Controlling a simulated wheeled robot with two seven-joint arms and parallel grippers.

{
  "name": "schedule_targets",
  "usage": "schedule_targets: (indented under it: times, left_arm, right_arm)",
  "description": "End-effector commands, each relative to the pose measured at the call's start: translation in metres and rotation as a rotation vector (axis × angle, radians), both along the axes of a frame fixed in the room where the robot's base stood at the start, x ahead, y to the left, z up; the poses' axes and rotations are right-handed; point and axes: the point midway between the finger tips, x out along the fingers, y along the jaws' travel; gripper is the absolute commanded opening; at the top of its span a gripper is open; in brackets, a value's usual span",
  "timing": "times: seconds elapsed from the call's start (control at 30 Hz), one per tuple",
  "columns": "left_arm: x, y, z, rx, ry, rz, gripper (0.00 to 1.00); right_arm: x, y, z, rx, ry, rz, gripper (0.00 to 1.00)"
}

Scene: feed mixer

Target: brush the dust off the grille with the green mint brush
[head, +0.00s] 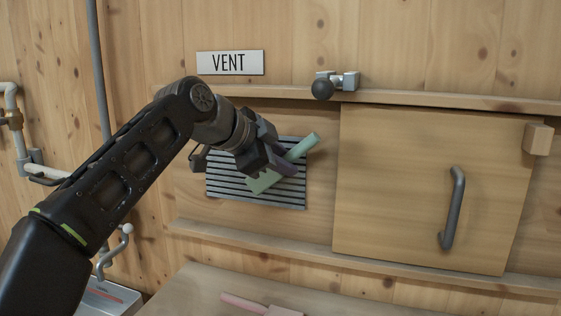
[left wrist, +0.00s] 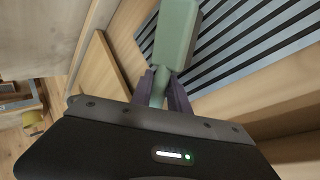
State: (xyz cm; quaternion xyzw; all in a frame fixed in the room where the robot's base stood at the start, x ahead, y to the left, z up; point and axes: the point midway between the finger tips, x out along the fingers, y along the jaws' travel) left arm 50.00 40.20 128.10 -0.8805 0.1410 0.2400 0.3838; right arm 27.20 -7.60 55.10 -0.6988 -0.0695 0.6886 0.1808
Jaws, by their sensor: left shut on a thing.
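The green mint brush (head: 302,146) is held tilted in my left gripper (head: 277,163), which is shut on it. Its wide head (head: 262,182) lies in front of the grille (head: 293,198), a slatted grey panel on the wooden wall below the VENT sign. In the left wrist view the brush (left wrist: 176,38) sits between the purple fingers (left wrist: 162,88), with its head at the slats of the grille (left wrist: 240,42). I cannot tell whether the bristles touch the slats. No dust can be made out. My right gripper is not in view.
A wooden panel (head: 400,190) with a grey handle (head: 453,208) is right of the grille. A dark knob (head: 323,89) sits on the upper rail. A pink tool (head: 245,304) lies on the surface below. Pipes (head: 20,130) run along the left wall.

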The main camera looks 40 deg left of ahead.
Motion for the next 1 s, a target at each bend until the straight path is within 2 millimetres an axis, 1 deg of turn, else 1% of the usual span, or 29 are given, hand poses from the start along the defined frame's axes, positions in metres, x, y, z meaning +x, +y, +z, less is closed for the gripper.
schedule_targets:
  times: [0.13,0.23,0.5,0.6,1.0]
  left_arm:
    - [0.001,-0.001,0.000,0.001,-0.001,-0.001,0.00]
    - [0.002,-0.006,0.000,0.000,-0.002,-0.001,0.00]
    - [0.008,-0.029,0.000,0.002,-0.002,-0.001,0.00]
    - [0.010,-0.034,0.000,0.001,-0.001,-0.001,0.00]
    - [0.011,-0.036,0.000,0.000,-0.001,0.000,0.00]
  right_arm:
    - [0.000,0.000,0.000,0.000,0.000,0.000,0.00]
    - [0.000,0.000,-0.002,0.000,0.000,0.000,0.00]
    - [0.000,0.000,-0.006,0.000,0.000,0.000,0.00]
    - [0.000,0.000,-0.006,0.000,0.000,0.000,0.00]
    - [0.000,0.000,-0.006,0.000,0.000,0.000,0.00]
